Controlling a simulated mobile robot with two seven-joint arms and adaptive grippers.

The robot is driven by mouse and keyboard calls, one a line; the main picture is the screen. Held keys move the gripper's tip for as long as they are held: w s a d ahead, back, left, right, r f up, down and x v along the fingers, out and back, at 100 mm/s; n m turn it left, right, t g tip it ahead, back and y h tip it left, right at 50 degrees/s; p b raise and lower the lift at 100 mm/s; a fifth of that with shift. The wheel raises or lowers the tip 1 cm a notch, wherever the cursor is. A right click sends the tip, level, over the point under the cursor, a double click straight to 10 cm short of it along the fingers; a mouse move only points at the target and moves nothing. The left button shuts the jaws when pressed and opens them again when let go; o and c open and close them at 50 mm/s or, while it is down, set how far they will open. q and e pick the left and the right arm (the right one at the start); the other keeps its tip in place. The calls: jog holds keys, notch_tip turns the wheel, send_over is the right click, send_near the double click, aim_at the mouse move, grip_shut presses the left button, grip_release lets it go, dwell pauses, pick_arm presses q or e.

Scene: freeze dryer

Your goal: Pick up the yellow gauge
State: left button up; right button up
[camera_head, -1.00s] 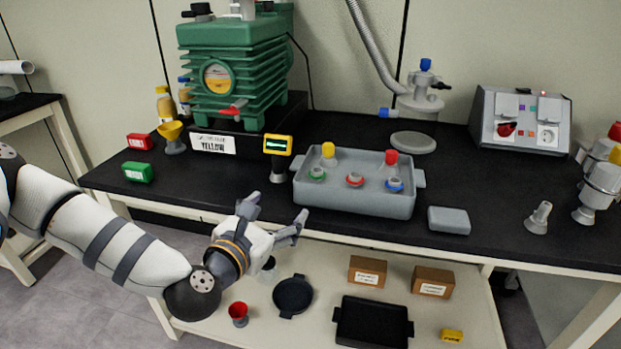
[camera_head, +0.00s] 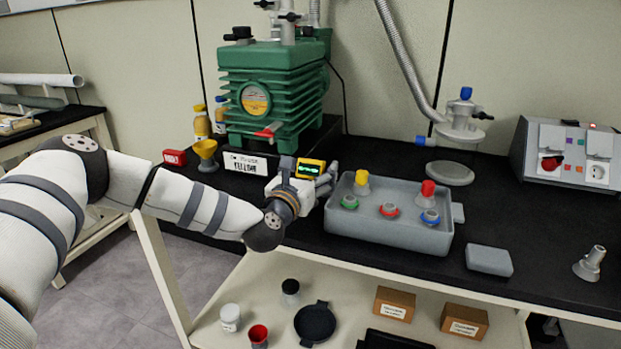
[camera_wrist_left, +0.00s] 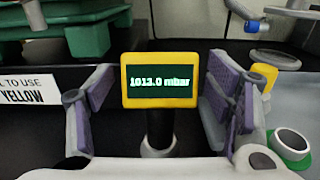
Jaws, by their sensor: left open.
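The yellow gauge (camera_head: 310,169) stands upright on the black bench, left of the grey tray. In the left wrist view the gauge (camera_wrist_left: 160,102) shows its screen reading "1013.0 mbar" on a dark stem with a pale foot. My left gripper (camera_head: 308,182) is open, with one finger pad on each side of the gauge. In the left wrist view the open fingers (camera_wrist_left: 160,108) stand left and right of it, with visible gaps. In the head view the gripper partly hides the gauge's stem. My right gripper is not in view.
The grey tray (camera_head: 390,238) with colored stoppers is close right of the gauge. The green pump (camera_head: 272,90) and the "YELLOW" sign (camera_head: 248,163) are behind and left. A yellow funnel (camera_head: 206,153) and red box (camera_head: 174,157) stand farther left.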

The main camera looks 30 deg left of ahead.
pick_arm(q)
jog(key=c, duration=1.4)
jog(key=shift+r, duration=0.1)
